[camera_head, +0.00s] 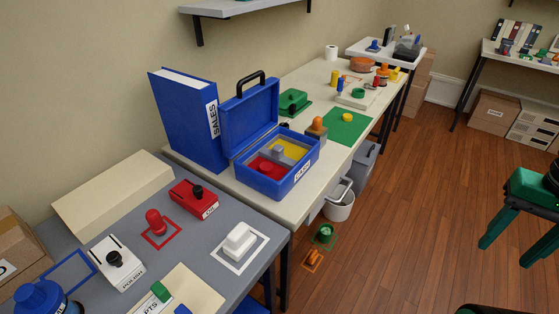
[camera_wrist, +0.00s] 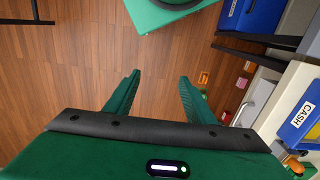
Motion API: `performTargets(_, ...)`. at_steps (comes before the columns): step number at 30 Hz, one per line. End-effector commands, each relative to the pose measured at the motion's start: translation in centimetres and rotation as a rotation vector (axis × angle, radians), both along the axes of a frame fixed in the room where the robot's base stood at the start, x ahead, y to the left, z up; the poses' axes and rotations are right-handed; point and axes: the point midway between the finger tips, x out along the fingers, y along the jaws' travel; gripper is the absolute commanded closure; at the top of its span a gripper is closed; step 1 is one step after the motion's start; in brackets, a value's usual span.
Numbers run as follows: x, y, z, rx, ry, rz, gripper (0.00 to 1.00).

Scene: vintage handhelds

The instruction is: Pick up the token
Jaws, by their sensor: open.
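No piece is plainly marked as the token. Small candidates are a yellow round piece (camera_head: 347,118) on the green mat, and a green piece (camera_head: 325,232) and an orange piece (camera_head: 313,258) on floor outlines. The open blue cash box (camera_head: 285,183) holds a red piece (camera_head: 265,168) in a red compartment and a grey block beside a yellow compartment. My green gripper (camera_head: 508,255) is at the right over the floor, well away from the tables. In the wrist view my gripper (camera_wrist: 159,76) is open, with only wooden floor between its fingers.
The grey near table (camera_head: 200,235) carries red and white handhelds and several pieces. A white bin (camera_head: 339,206) stands beside the cream table (camera_head: 300,92). The wooden floor between my gripper and the tables is mostly clear.

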Motion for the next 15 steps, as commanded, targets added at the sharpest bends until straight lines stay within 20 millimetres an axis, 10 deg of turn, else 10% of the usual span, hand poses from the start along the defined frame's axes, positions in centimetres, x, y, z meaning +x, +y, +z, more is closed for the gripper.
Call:
performTargets(7,1.1,-0.6,1.6,-0.016,-0.024,0.024,0.46)
performTargets(15,13.4,-2.3,5.2,-0.077,-0.072,0.154,0.46)
